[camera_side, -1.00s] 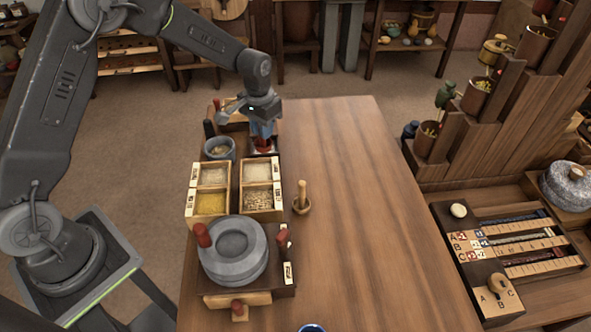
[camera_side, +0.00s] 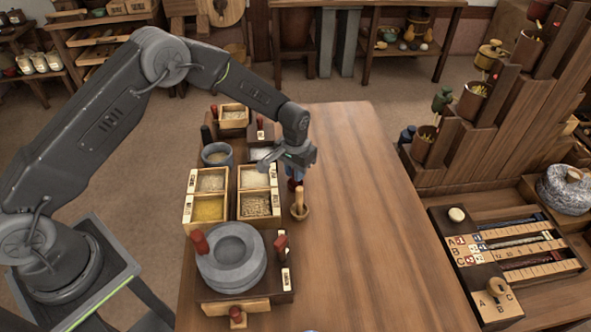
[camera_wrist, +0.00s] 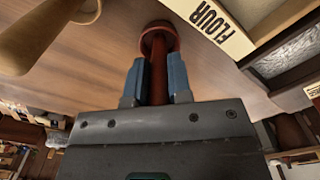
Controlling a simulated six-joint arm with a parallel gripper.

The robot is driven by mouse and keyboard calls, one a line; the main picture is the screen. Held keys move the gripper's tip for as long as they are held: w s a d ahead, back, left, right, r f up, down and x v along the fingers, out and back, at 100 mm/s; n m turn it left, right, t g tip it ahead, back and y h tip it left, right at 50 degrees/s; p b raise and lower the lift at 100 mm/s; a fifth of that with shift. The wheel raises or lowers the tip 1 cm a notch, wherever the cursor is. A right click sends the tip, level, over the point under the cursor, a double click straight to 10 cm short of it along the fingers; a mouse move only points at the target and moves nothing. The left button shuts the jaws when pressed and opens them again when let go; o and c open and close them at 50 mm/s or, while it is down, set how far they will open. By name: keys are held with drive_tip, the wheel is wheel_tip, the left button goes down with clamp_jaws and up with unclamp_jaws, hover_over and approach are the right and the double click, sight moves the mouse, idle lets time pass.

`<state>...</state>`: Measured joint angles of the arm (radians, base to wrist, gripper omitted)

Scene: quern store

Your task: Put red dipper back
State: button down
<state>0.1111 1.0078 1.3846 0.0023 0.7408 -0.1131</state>
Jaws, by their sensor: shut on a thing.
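My gripper (camera_side: 294,180) is shut on a red-handled thing that looks like the red dipper (camera_side: 291,184), beside the right edge of the grain boxes. In the wrist view, my two blue fingertips (camera_wrist: 157,72) grip its red shaft, and a round red end (camera_wrist: 158,38) shows beyond them. The fingers hide much of it in the side view. It is held just behind and above a small wooden mortar with a pestle (camera_side: 300,207); I cannot tell whether they touch. A box label reading FLOUR (camera_wrist: 209,22) lies close by at the upper right of the wrist view.
A grey quern stone (camera_side: 231,262) stands in front of the grain boxes (camera_side: 208,207). A red-handled dark block (camera_side: 281,242) stands beside it, another (camera_side: 260,130) at the back. The table's (camera_side: 360,220) right side is clear. A lettered board (camera_side: 470,255) lies beyond.

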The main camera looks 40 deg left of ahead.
drive_tip(key=c, duration=1)
unclamp_jaws()
drive_tip(key=shift+f, duration=0.1)
drive_tip(key=shift+c, duration=0.2)
wheel_tip(320, 180, up, 12)
drive_tip(key=shift+r, duration=0.25)
drive_tip(key=s+a+r+t, duration=0.1)
drive_tip(key=s+a+r, duration=0.1)
drive_tip(key=s+r, duration=0.6)
drive_tip(key=s+a+r+t, duration=0.2)
drive_tip(key=s+r, duration=0.4)
drive_tip(key=r, duration=0.3)
drive_tip(key=s+a+r+t, duration=0.1)
drive_tip(key=s+r+t, duration=0.1)
drive_tip(key=s, duration=1.5)
drive_tip(key=shift+s+a+t, duration=0.2)
drive_tip(key=shift+a+t, duration=0.1)
drive_tip(key=shift+a, duration=0.1)
